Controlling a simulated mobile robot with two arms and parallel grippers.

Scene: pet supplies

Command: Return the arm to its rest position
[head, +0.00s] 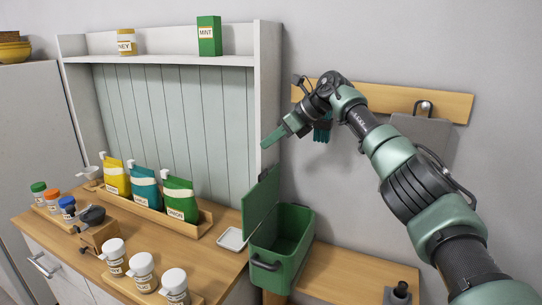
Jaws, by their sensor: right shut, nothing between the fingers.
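My right arm reaches in from the right edge and stretches up and left, in front of the wall. My right gripper (268,141) is at the end of it, shut and empty. It points down and to the left, in front of the white shelf unit's right side panel and above the green bin (304,252) in the picture. My left arm and gripper are not in view.
The green bin's lid (261,212) stands open. A wooden rail (450,104) with a grey board (421,133) hangs behind my arm. The counter (205,257) holds bags and several jars. The low bench (345,273) is mostly clear.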

